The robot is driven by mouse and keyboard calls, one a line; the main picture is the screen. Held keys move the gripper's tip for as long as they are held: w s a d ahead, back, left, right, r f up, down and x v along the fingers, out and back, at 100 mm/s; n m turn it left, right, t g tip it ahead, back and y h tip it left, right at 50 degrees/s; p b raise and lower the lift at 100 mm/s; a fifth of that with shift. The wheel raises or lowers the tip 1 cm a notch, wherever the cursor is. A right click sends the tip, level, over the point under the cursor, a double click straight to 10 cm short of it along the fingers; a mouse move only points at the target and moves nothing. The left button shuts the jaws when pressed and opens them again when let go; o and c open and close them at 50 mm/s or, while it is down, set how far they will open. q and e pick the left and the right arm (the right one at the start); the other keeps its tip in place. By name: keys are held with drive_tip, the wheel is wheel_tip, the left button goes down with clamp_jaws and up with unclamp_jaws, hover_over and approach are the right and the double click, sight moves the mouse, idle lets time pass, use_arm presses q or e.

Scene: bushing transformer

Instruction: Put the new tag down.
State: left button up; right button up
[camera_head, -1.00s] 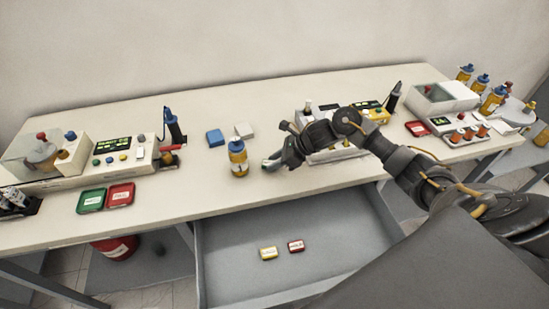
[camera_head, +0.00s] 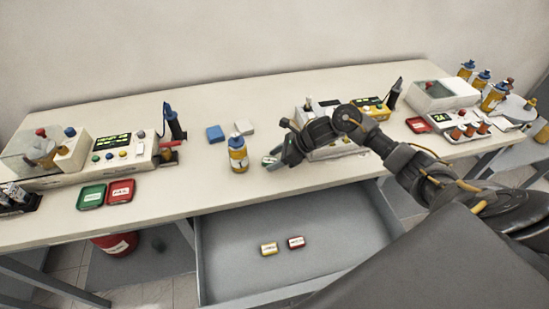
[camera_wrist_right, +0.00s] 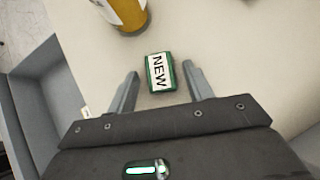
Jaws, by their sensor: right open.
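The new tag (camera_wrist_right: 160,73) is a small green block with a white label reading NEW. In the right wrist view it lies on the pale table top, between the two spread fingertips of my right gripper (camera_wrist_right: 160,70). A gap shows on each side of the tag. In the head view my right gripper (camera_head: 270,160) is low over the table, just right of a yellow bottle with a blue cap (camera_head: 238,155). The tag is hard to make out there. My left gripper is in neither view.
Green (camera_head: 91,196) and red (camera_head: 120,191) trays lie left.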

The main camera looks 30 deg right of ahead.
drive_tip(key=b+v, duration=0.3)
drive_tip(key=v, duration=0.9)
drive_tip(key=shift+r, duration=0.1)
